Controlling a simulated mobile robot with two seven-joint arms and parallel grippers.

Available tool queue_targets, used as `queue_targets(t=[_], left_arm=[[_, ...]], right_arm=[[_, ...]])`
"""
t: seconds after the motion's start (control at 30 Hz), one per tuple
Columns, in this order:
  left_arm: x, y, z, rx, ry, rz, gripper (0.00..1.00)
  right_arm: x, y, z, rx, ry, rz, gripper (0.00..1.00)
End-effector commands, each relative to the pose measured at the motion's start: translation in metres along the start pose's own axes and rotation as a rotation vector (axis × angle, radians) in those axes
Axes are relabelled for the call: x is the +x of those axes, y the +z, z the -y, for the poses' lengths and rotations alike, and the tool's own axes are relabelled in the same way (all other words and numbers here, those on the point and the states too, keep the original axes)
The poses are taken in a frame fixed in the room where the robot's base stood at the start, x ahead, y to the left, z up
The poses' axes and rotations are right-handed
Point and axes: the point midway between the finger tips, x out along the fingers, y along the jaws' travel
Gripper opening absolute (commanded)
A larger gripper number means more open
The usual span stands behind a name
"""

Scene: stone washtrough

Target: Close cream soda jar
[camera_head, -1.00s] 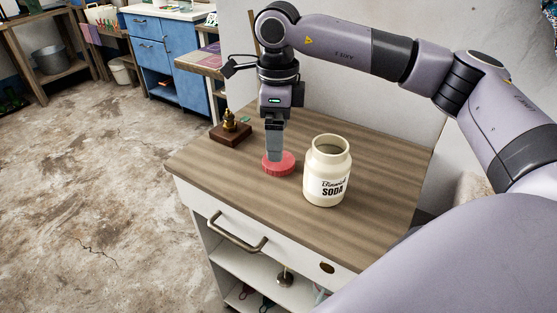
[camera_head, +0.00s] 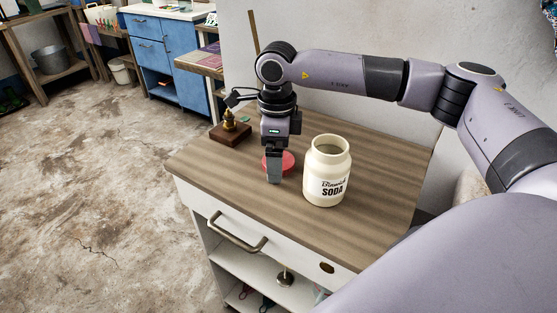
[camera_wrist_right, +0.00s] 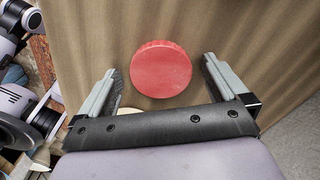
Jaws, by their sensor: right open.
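The cream soda jar (camera_head: 327,172) stands upright and uncovered on the wooden counter top, its black label facing front. A red round lid (camera_head: 288,161) lies flat on the counter to the left of the jar, partly hidden by my right gripper (camera_head: 275,180). In the right wrist view the lid (camera_wrist_right: 161,69) lies beyond and between the two open fingers, with clear space on both sides. My right gripper (camera_wrist_right: 160,75) is open and empty, pointing down. A sliver of cream at the lower edge of the wrist view may be the jar. My left gripper is not in view.
A dark wooden block with a brass piece (camera_head: 230,129) stands at the back left of the counter (camera_head: 232,180). The front of the counter is clear. A wall stands behind. A drawer handle (camera_head: 238,234) sticks out below the front edge.

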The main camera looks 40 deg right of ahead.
Motion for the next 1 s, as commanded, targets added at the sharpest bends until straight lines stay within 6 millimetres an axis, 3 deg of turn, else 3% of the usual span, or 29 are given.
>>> queue_targets(t=[0.13, 0.17, 0.3, 0.33, 0.77, 1.0], left_arm=[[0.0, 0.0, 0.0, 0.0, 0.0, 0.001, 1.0], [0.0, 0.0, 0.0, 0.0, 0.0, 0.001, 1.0], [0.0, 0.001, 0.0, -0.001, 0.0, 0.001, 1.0], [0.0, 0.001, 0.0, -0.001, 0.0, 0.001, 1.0], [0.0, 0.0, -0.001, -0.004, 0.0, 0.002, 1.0], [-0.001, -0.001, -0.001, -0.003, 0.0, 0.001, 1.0]], right_arm=[[0.0, 0.0, 0.0, 0.0, 0.0, 0.0, 1.0], [0.0, 0.0, 0.0, 0.0, 0.0, 0.0, 0.94], [-0.001, 0.0, 0.0, 0.0, 0.0, 0.0, 0.48], [-0.001, 0.0, 0.0, 0.0, 0.0, 0.0, 0.44], [-0.006, 0.0, 0.0, 0.0, -0.001, 0.001, 0.44], [-0.039, 0.001, 0.001, 0.0, -0.003, 0.004, 0.44]])
